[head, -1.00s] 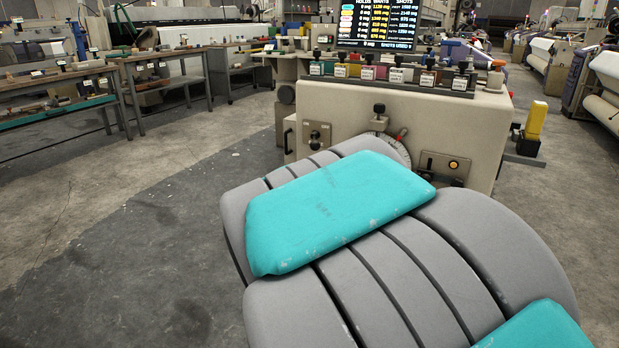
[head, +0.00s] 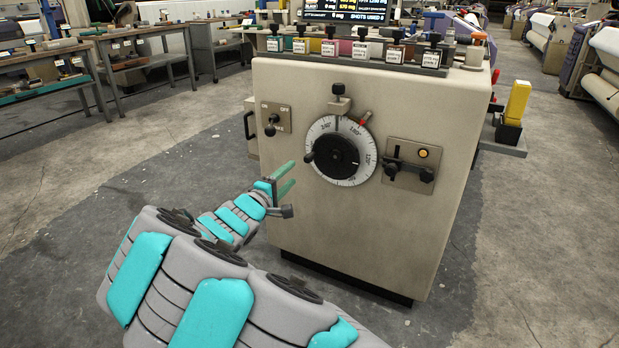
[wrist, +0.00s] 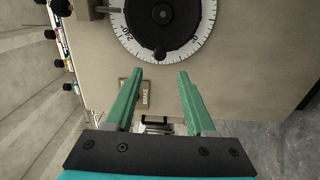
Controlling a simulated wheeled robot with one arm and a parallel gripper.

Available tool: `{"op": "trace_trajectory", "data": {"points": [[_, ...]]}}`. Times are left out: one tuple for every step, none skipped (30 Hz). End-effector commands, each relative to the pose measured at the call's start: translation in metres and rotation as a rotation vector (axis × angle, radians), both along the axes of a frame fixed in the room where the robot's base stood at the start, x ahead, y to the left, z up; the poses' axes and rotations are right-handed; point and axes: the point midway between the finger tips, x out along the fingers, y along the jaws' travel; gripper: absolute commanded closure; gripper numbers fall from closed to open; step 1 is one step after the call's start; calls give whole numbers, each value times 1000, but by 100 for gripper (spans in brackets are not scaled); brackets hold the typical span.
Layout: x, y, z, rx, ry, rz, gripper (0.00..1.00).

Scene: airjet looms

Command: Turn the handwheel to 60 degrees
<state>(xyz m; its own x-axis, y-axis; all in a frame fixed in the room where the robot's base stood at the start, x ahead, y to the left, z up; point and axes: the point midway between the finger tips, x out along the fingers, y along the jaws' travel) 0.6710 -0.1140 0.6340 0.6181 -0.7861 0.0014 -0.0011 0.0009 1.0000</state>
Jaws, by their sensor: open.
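The handwheel (head: 337,156) is a black disc with a crank knob, set in a white graduated dial (head: 362,172) on the front of a beige cabinet. A red pointer (head: 365,118) sits at the dial's upper right, and a dark knob on a bracket (head: 339,98) is just above it. The handwheel (wrist: 163,22) also shows at the top of the wrist view, with its knob (wrist: 161,52) toward the fingers. My gripper (head: 286,178) is open and empty, left of the dial and apart from it. In the wrist view, my gripper's green fingers (wrist: 160,75) point toward the wheel.
The cabinet (head: 300,215) has a switch plate (head: 276,120) left of the dial and a panel with an orange button (head: 423,153) to the right. Labelled jars (head: 329,50) line its top. A yellow block (head: 517,100) stands at its right side. Open floor (head: 70,190) lies left.

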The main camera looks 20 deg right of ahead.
Motion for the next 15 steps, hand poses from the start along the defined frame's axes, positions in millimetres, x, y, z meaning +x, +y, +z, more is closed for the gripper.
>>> {"op": "trace_trajectory", "data": {"points": [[1,-2,1,1,1,-1,45],[2,-4,1,1,1,-2,45],[4,-6,2,0,1,-2,45],[5,-8,2,0,1,-2,45],[7,-11,2,0,2,-3,45],[9,-14,2,0,3,-5,45],[11,-17,2,0,3,-5,45],[13,-20,1,1,4,-4,45],[15,-23,1,1,3,-5,45],[17,-26,1,1,5,-6,45],[19,-28,1,1,6,-5,45],[22,-31,1,1,6,-5,45],[24,-34,1,1,6,-5,45],[26,-37,1,1,5,-5,45],[29,-40,2,2,4,-4,45]]}}
